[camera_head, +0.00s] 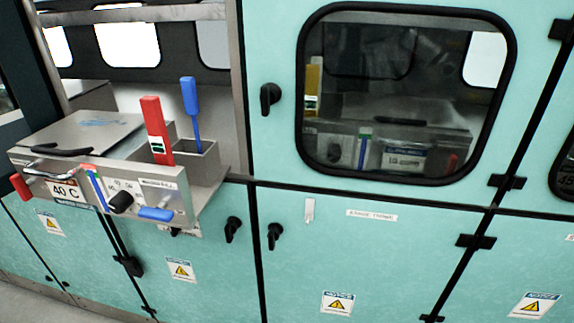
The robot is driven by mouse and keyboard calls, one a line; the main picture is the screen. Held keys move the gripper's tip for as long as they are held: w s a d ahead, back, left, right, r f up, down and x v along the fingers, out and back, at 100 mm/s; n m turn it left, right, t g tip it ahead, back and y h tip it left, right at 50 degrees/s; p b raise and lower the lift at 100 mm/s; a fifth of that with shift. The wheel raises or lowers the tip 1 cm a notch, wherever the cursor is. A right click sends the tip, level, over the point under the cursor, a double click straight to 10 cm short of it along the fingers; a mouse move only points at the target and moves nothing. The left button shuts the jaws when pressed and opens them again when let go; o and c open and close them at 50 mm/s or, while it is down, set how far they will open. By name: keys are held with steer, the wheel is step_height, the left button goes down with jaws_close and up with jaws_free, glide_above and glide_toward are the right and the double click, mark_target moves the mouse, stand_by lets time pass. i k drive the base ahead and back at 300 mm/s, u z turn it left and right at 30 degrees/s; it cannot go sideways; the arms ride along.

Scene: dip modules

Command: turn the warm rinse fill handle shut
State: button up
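A steel bath unit marked 40 C (66,190) juts out at the left. Its front panel has a red handle (20,187) at the lower left corner and a blue handle (155,214) lying flat along the lower right edge. A black knob (121,202) sits between them. A tall red paddle (157,130) and a tall blue paddle (191,107) stand upright at the unit's right side. The small labels are too small to read, so I cannot tell which part is the warm rinse fill handle. My gripper is not in view.
Behind the unit is an open steel-framed bay (125,75). To the right, a closed teal door (268,150) has a dark window (400,100). Black latches (232,229) and hinges (475,241) stick out from the panels. A strip of floor (35,298) shows at lower left.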

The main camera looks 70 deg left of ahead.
mark_target(159, 213)
steer(key=z, duration=5.7)
steer(key=i, duration=0.1)
steer(key=z, duration=2.85)
steer(key=k, duration=0.9)
steer(key=i, duration=1.05)
steer(key=u, duration=0.45)
